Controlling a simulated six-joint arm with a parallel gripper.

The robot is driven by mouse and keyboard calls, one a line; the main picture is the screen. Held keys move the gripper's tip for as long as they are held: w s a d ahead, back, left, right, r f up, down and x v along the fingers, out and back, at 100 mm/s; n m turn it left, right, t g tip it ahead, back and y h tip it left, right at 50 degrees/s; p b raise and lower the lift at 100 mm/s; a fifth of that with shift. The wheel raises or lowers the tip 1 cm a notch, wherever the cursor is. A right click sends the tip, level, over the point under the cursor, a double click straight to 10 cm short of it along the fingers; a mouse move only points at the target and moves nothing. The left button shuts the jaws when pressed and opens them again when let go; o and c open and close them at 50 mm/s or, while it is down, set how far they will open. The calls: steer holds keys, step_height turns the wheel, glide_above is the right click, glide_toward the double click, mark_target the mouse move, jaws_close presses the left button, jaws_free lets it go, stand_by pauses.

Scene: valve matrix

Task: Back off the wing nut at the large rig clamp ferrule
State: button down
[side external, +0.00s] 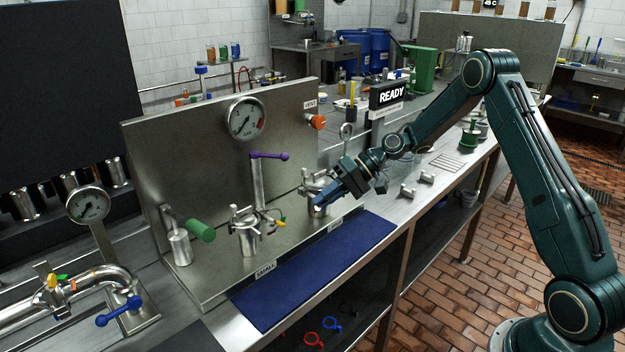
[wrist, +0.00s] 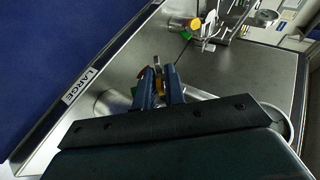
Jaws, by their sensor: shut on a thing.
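The large rig clamp ferrule (side external: 313,184) stands upright at the right end of the steel panel's base. It shows in the wrist view as a metal cylinder (wrist: 112,104), largely hidden by my gripper. My gripper (side external: 319,200) reaches in from the right with its blue fingers at the clamp. How far the nut is threaded is hidden. The LARGE label (wrist: 83,85) lies along the base's front edge beside it.
The small clamp ferrule (side external: 248,232) with its yellow wing nut (side external: 281,224) stands to the left, below a purple-handled valve (side external: 268,156). A green-handled valve (side external: 200,230) is further left. The steel panel (side external: 190,150) rises behind. The blue mat (side external: 315,265) in front is bare.

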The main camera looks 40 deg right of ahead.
steer(key=shift+y, duration=0.6)
steer(key=shift+t, duration=0.3)
steer(key=c, duration=1.6)
jaws_free()
steer(key=shift+f, duration=0.1)
steer(key=shift+d+f+m, duration=0.1)
steer(key=shift+m, duration=0.2)
steer(key=shift+h, duration=0.4)
